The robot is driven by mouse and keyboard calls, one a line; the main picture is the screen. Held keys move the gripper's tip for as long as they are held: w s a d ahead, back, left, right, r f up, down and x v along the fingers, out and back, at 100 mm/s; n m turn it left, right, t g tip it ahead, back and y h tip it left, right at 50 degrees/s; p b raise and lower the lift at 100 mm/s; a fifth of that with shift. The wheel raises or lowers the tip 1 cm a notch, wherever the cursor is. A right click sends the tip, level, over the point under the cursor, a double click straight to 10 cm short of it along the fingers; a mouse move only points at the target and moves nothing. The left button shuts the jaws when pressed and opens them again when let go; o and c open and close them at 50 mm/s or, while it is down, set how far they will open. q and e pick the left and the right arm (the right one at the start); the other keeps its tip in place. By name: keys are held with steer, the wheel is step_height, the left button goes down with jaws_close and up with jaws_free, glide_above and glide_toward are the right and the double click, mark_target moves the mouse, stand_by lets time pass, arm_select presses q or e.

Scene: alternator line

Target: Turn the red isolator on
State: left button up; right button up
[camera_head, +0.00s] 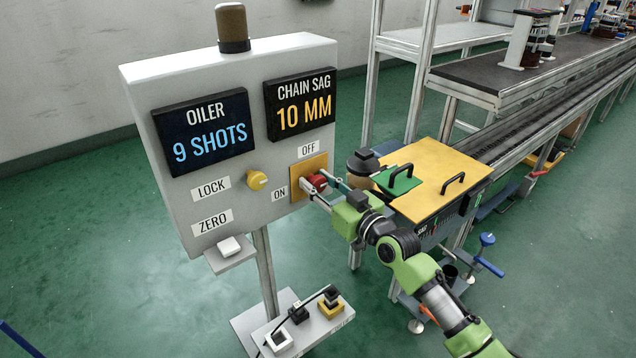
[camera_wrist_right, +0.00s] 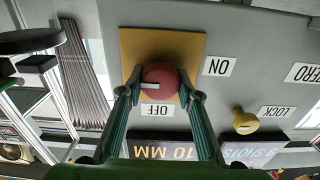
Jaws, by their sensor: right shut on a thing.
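The red isolator (camera_head: 319,181) is a round red knob on a yellow plate (camera_head: 313,163) on the grey panel's front, with an OFF label above and an ON label to its left. My right gripper (camera_head: 318,185) is at the knob, its fingers on either side of it and shut on it. In the right wrist view, which is upside down, the red knob (camera_wrist_right: 160,80) sits between the fingertips of the right gripper (camera_wrist_right: 160,94). A pale mark on its face lies roughly level, on the side away from ON. My left gripper is not in view.
The panel (camera_head: 200,85) also bears two displays, reading 9 SHOTS and 10 MM, a yellow LOCK knob (camera_head: 257,180) and a white ZERO button (camera_head: 230,246). A small shelf with several switches is below. A yellow-topped table (camera_head: 440,170) stands right, beside the conveyor.

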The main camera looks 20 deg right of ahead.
steer(key=shift+r+m, duration=0.1)
steer(key=shift+m, duration=0.2)
steer(key=shift+m+p, duration=0.85)
steer(key=shift+m, duration=0.25)
steer(key=m+p, duration=0.1)
steer(key=m, duration=0.1)
steer(key=shift+d+m, duration=0.1)
steer(key=shift+m, duration=0.8)
steer(key=m, duration=0.2)
steer(key=shift+w+m+p, duration=0.1)
steer(key=shift+m+p, duration=0.2)
steer(key=shift+p, duration=0.05)
steer(key=m, duration=0.2)
steer(key=shift+d+m, duration=0.1)
steer(key=shift+m, duration=0.3)
steer(key=m, duration=0.4)
steer(key=shift+f+p, duration=0.25)
steer(key=shift+p, duration=0.1)
steer(key=shift+m, duration=1)
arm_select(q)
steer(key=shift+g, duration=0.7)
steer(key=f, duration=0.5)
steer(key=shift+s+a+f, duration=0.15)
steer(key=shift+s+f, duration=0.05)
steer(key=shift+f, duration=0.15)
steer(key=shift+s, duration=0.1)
